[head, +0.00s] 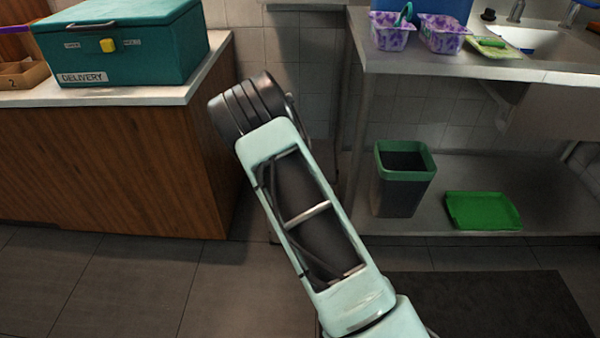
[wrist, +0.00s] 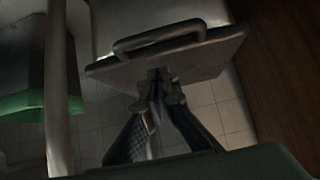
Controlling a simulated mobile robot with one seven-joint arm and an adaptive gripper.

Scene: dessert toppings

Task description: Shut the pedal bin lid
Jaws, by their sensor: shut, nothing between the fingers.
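In the wrist view, a flat grey panel (wrist: 205,63) with a curved bar (wrist: 160,38) along one side looks like the pedal bin's lid. A pale body (wrist: 110,22) shows beside it, probably the bin. My gripper (wrist: 160,76) is shut and empty, its fingertips at the panel's edge. I cannot tell whether they touch it, nor how far the lid is open. In the head view my arm hides the gripper and most of the place where this bin stands.
A dark green-rimmed container (head: 404,190) and a green tray (head: 482,211) stand on the low steel shelf (head: 550,190) at right. A table leg (wrist: 59,90) is close in the wrist view. The wooden counter (head: 110,170) is at left; open floor (head: 120,290) lies in front.

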